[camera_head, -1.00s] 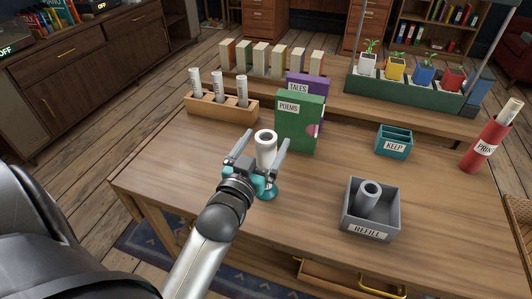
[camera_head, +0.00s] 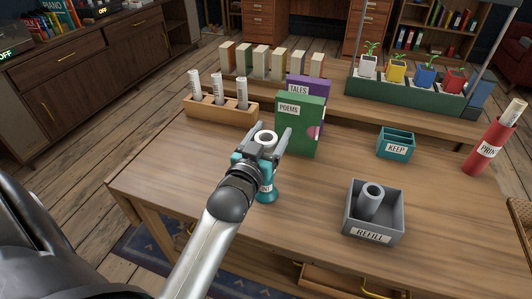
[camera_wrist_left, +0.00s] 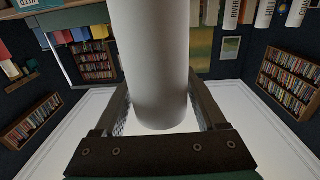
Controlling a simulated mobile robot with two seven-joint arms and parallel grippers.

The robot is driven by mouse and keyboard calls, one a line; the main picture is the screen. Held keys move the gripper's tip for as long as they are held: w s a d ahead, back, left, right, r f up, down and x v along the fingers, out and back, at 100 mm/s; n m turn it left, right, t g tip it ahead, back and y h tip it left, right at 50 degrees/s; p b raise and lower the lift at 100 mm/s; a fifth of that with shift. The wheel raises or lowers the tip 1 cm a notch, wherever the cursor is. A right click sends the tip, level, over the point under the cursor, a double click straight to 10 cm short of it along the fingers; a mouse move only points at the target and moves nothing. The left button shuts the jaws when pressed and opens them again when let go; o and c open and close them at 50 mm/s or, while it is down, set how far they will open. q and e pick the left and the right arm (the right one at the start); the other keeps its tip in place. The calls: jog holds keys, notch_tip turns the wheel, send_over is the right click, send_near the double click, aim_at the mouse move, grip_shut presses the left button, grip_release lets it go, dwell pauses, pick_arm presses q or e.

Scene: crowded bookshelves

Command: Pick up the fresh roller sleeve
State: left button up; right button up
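A white hollow sleeve (camera_head: 266,138) stands upright on a teal labelled stand (camera_head: 268,190) near the table's middle. My left gripper (camera_head: 267,142) is open, with one finger on each side of this sleeve; the fingers look apart from it. In the left wrist view the white sleeve (camera_wrist_left: 150,65) fills the space between the fingers. My right gripper is not in view.
Green POEMS (camera_head: 300,130) and purple TALES (camera_head: 315,90) books stand close behind the gripper. A wooden rack with white tubes (camera_head: 225,112) is at the left back. A teal KEEP box (camera_head: 396,144) and red tube (camera_head: 485,145) are at the right.

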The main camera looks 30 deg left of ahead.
pick_arm(q)
jog(key=c, duration=1.1)
jog(key=shift+o, duration=0.2)
jog(key=shift+r, duration=0.2)
notch_tip(320, 180, up, 10)
jog(key=p, duration=0.5)
jog(key=shift+f, duration=0.2)
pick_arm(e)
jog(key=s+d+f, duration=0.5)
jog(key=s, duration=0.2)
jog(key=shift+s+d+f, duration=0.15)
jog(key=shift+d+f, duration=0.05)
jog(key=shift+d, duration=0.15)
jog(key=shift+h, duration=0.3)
